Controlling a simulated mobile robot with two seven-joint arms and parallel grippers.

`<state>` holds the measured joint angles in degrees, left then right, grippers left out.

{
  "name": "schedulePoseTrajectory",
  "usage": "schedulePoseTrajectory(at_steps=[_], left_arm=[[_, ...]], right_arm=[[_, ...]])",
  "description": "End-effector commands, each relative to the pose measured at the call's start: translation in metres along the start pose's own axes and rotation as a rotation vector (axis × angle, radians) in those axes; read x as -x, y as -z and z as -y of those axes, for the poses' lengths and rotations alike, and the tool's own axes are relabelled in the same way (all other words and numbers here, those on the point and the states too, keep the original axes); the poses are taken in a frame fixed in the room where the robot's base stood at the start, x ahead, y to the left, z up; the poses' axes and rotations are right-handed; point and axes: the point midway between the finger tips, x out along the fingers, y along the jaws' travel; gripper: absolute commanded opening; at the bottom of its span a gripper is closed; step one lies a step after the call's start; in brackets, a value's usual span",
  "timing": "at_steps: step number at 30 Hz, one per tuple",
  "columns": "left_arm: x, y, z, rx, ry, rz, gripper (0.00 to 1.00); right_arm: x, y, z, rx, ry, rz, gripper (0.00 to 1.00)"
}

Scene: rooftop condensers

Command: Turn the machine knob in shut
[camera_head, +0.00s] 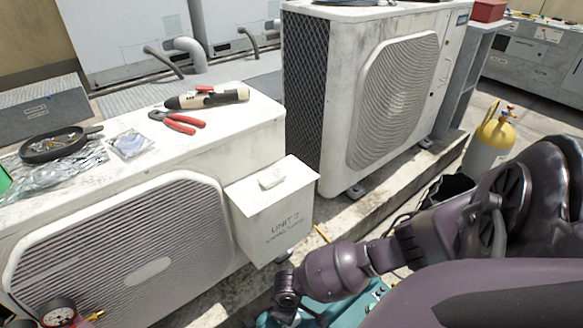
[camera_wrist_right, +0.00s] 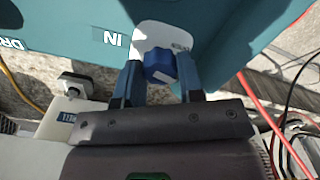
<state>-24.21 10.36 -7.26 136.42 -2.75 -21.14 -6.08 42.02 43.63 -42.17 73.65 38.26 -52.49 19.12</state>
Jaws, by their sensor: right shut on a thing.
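The teal machine (camera_wrist_right: 75,22) fills the top of the right wrist view, with an upside-down IN label (camera_wrist_right: 115,41) on its face. A blue knob (camera_wrist_right: 159,66) sits by a white plate (camera_wrist_right: 168,36) to the right of that label. My right gripper (camera_wrist_right: 160,75) is shut on the blue knob, one finger on each side. In the head view, parts of the teal machine (camera_head: 372,300) show at the bottom, behind my right arm. The knob is hidden there. My left gripper is in neither view.
A condenser (camera_head: 120,250) with a UNIT 2 box (camera_head: 272,215) stands at the left of the head view. Pliers (camera_head: 178,121) and other tools lie on its top. A yellow-topped cylinder (camera_head: 490,145) stands at right. A red hose (camera_wrist_right: 265,115) runs beside the gripper.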

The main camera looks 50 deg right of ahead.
Motion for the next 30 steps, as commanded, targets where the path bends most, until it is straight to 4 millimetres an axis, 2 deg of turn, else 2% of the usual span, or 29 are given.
schedulePoseTrajectory(at_steps=[1, 30], left_arm=[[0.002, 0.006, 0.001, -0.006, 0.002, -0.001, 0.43], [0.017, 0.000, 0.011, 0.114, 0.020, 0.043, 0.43]], right_arm=[[0.005, 0.003, 0.000, -0.047, 0.000, -0.006, 0.11], [0.002, 0.000, 0.002, -0.958, 0.003, 0.001, 0.11]])
